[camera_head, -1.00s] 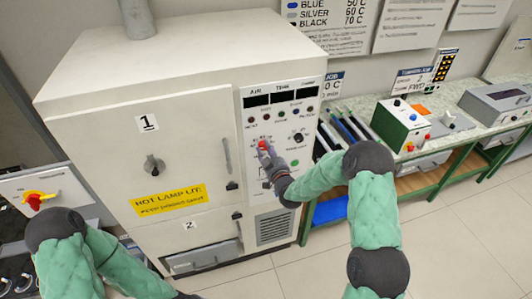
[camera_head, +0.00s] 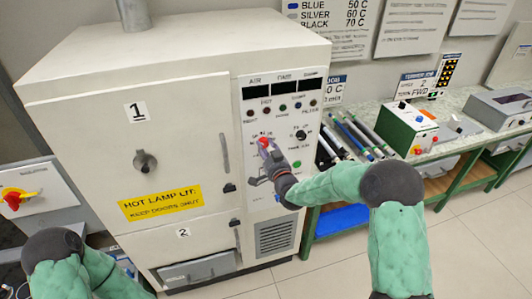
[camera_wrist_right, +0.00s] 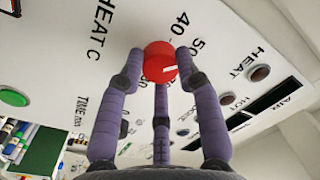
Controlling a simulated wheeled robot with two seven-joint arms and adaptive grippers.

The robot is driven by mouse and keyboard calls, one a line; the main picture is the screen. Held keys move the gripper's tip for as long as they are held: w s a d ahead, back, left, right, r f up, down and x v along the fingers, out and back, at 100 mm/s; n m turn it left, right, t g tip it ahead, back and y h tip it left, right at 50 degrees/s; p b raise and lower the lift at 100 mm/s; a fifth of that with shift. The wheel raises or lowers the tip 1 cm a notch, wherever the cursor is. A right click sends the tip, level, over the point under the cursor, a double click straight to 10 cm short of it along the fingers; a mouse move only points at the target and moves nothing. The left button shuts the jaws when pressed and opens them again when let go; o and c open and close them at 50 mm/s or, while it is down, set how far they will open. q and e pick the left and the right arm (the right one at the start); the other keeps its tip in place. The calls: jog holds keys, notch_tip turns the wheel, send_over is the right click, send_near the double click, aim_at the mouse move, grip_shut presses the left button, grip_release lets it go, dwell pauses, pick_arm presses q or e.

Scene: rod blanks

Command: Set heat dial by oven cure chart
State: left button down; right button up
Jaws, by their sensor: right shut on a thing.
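The red heat dial (camera_wrist_right: 159,62) is on the oven's control panel (camera_head: 284,85), with the marks 40 and 50 and the words HEAT C around it in the right wrist view. My right gripper (camera_head: 265,144) is shut on the dial, its purple fingers around the knob. A white pointer line shows on the dial; which mark it points at I cannot tell. The white oven (camera_head: 75,105) has its doors shut. The cure chart (camera_head: 330,22) on the wall reads BLUE 50 C, SILVER 60 C, BLACK 70 C. A job card (camera_head: 333,88) shows only "0 C" clearly. My left gripper is out of view.
Several rods (camera_head: 352,136) lie on the green bench (camera_head: 462,105) right of the oven. A green and white control box (camera_head: 408,127) and a grey instrument (camera_head: 495,108) stand further right. A yellow and red switch (camera_head: 14,198) is at the left. The floor in front is clear.

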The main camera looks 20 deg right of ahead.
jog(key=shift+w+d+r, duration=0.15)
jog(key=shift+d+r, duration=0.05)
jog(key=shift+r, duration=0.45)
jog(key=o, duration=1.1)
jog(key=shift+o, duration=0.2)
jog(key=shift+f, duration=0.25)
jog(key=shift+a+f, duration=0.1)
jog(key=shift+f, duration=0.05)
jog(key=s, duration=1.2)
jog(key=shift+d+f, duration=0.2)
jog(key=shift+d, duration=0.25)
